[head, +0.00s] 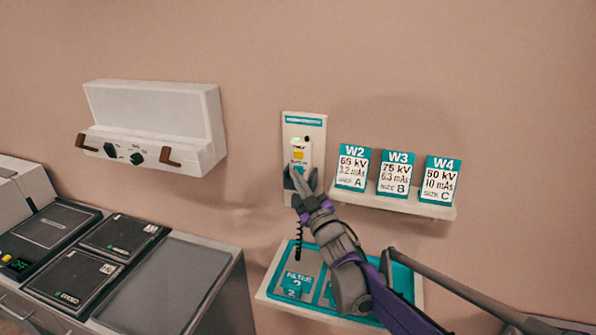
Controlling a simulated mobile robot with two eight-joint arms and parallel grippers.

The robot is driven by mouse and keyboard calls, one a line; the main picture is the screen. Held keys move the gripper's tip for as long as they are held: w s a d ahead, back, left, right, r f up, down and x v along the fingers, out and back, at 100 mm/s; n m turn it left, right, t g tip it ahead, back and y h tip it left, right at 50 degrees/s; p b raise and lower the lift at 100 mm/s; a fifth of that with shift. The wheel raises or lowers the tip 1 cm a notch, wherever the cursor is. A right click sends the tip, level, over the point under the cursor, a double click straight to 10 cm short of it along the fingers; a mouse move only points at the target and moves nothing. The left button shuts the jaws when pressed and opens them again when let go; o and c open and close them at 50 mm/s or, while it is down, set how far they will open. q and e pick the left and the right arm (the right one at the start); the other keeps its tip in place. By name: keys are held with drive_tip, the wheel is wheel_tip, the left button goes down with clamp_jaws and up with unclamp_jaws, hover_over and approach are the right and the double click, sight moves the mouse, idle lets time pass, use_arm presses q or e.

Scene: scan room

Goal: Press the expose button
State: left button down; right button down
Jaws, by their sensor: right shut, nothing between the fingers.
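A white wall panel (305,121) with a teal strip carries a pale hand-switch unit (301,147) with a yellow label. A small light-coloured spot shows at the top of the unit; I cannot tell whether it is the expose button. A dark coiled cord (298,243) hangs below. My right gripper (300,178) is shut and empty. It points up at the lower part of the unit and hides some of it; I cannot tell whether it touches. My left gripper is not in view.
A shelf (437,211) with cards W2, W3 and W4 is right of the panel. A teal filter tray (276,287) sits below my right arm. A white wall unit (205,125) with knobs is at left, above a counter (226,262) with dark flat plates.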

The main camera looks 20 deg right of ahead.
drive_tip(key=shift+w+d, duration=0.25)
drive_tip(key=shift+w, duration=0.05)
idle(0.4)
drive_tip(key=shift+s+a, duration=0.5)
drive_tip(key=shift+s, duration=0.2)
drive_tip(key=s+a, duration=0.2)
drive_tip(key=s, duration=0.2)
drive_tip(key=shift+s+a, duration=0.1)
drive_tip(key=shift+a, duration=0.3)
idle(1.5)
